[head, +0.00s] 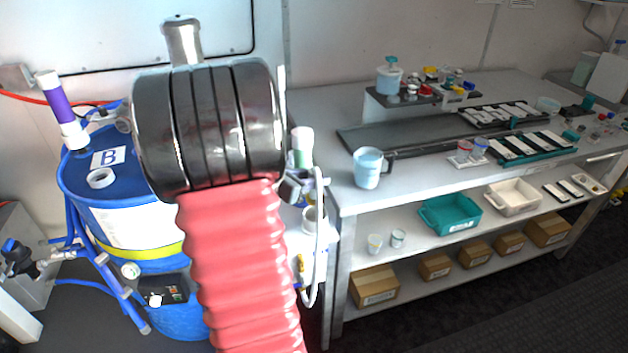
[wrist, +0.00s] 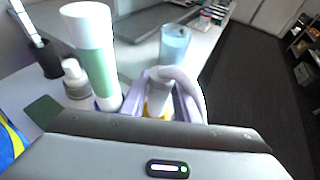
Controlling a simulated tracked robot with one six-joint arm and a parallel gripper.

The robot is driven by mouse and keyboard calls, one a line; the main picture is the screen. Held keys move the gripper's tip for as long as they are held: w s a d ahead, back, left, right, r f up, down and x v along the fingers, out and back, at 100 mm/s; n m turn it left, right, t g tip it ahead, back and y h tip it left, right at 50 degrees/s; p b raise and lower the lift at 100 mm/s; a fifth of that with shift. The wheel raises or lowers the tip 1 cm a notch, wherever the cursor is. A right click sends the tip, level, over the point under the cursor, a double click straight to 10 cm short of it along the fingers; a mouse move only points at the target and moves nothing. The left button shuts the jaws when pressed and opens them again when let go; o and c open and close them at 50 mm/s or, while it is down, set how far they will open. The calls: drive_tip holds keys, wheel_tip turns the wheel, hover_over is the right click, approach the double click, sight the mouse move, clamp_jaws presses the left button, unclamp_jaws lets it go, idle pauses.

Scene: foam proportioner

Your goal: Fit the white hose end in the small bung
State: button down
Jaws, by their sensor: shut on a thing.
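My gripper (wrist: 172,92) is shut on the white hose end (wrist: 182,76). In the wrist view the hose curves up and right out of the pale fingers. In the head view my gripper (head: 297,186) shows partly behind my black arm joint, and the white hose (head: 318,240) hangs in a loop to its right. The blue drum (head: 84,188) marked B stands at left. A white ring (head: 101,178) is on its top, and a purple and white tube (head: 60,108) rises from its back left. I cannot pick out the small bung; my arm covers the drum's right side.
A white and green cylinder (wrist: 92,48) stands close left of my gripper in the wrist view. A pale blue jug (head: 368,168) stands on the bench (head: 338,196) at right. Blue pipes (head: 75,245) and a black box (head: 165,289) are at the drum's front.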

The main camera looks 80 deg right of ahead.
idle(0.4)
drive_tip(key=w+a+n+t, duration=0.35)
drive_tip(key=w+a, duration=0.25)
drive_tip(key=w, duration=0.5)
drive_tip(key=w+a+n+t+h, duration=0.1)
drive_tip(key=w+a+n+t, duration=0.4)
drive_tip(key=w, duration=0.6)
drive_tip(key=w+a+n+t, duration=0.25)
drive_tip(key=w+a, duration=0.45)
drive_tip(key=w, duration=0.4)
drive_tip(key=w+a+f+n+t+y, duration=0.1)
drive_tip(key=w+a+n+t+y, duration=0.1)
drive_tip(key=a, duration=1)
drive_tip(key=w+a+f+n+t+y, duration=0.1)
drive_tip(key=w+a+n+t+y, duration=0.2)
drive_tip(key=a, duration=1)
drive_tip(key=w+a+f+n+t+y, duration=0.2)
drive_tip(key=w+a, duration=0.5)
drive_tip(key=a, duration=0.5)
drive_tip(key=n+t+y, duration=0.1)
drive_tip(key=n+t, duration=0.1)
drive_tip(key=n, duration=0.1)
drive_tip(key=shift+a, duration=0.25)
drive_tip(key=shift+w+r, duration=0.1)
drive_tip(key=shift+w, duration=0.1)
